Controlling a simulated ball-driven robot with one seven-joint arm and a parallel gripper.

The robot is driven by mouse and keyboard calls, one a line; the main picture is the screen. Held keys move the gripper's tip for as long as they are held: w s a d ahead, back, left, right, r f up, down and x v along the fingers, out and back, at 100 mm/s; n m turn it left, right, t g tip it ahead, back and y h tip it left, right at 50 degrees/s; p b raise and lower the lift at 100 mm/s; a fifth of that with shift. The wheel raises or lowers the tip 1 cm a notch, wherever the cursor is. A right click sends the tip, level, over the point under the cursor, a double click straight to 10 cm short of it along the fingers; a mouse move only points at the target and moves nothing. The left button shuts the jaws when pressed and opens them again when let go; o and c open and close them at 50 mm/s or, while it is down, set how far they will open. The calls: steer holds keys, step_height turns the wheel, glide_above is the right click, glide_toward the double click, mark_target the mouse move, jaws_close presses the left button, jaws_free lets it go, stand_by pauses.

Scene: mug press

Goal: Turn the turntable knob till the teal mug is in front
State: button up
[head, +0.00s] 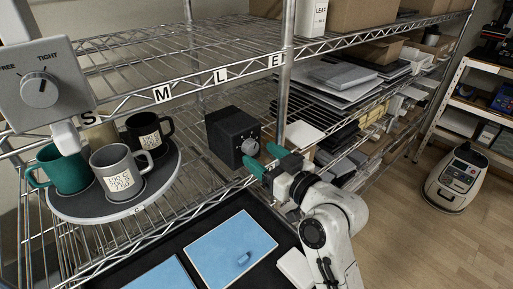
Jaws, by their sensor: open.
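The teal mug (66,171) stands on the left of the round dark turntable (90,214), on the wire shelf. A grey mug (119,172) with a pale label stands at the turntable's front. A black mug (143,135) is at its back right, and a beige mug (101,137) behind is mostly hidden. A round grey knob (250,147) sits on a black box (228,132) right of the turntable. My gripper (265,159) is open, its green fingers pointing at the knob. I cannot tell whether they touch it.
A grey unit with a FREE/TIGHT dial (40,89) hangs above the turntable. A shelf post (288,75) rises close behind my gripper. Blue mats (230,248) lie on the dark surface below. Stacked laptops and boxes fill the shelf at right.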

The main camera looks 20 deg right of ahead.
mark_target(251, 147)
steer(key=shift+x, duration=1.4)
steer(key=shift+d, duration=0.1)
steer(key=c, duration=1.1)
